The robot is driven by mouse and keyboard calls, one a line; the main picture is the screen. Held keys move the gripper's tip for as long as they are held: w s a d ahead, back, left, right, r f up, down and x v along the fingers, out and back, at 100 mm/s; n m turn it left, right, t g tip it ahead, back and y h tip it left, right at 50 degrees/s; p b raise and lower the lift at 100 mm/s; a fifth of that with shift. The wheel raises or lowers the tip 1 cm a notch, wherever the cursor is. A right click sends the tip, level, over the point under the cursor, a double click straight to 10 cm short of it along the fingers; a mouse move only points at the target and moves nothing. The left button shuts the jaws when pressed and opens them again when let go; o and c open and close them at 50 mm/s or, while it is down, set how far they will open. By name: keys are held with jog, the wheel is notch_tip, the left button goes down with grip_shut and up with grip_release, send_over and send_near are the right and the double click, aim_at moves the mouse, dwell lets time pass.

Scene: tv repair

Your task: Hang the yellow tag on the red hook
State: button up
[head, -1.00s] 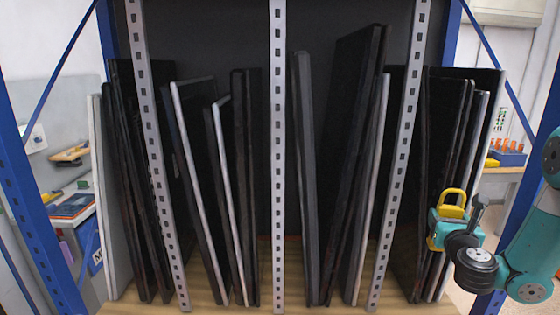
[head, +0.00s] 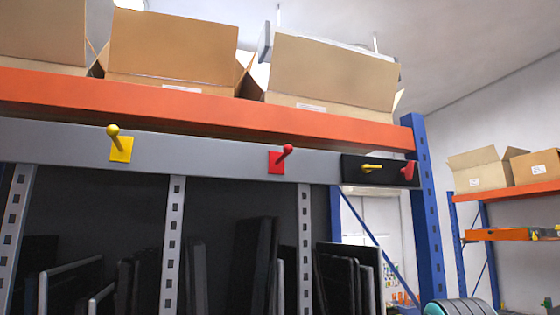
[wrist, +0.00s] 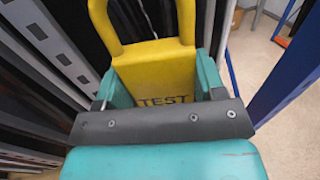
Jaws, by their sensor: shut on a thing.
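The yellow tag (wrist: 155,68) is in my gripper (wrist: 163,82) in the wrist view. It has a loop handle at its top and the dark letters TEST. Both teal fingers press on its sides. The red hook (head: 284,154), a peg with a round knob on a red plate, sticks out of the grey rail (head: 215,148) in the head view. Nothing hangs on it.
A yellow hook (head: 117,142) is left of the red one. A black panel (head: 352,178) at the right carries a yellow peg (head: 371,168) and a red piece (head: 408,173). Cardboard boxes (head: 170,47) stand on the orange beam (head: 200,103) above. Dark flat screens (head: 335,275) stand below.

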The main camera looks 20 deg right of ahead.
notch_tip(320, 180, down, 20)
jog(key=b, duration=2)
jog(key=shift+d, duration=0.1)
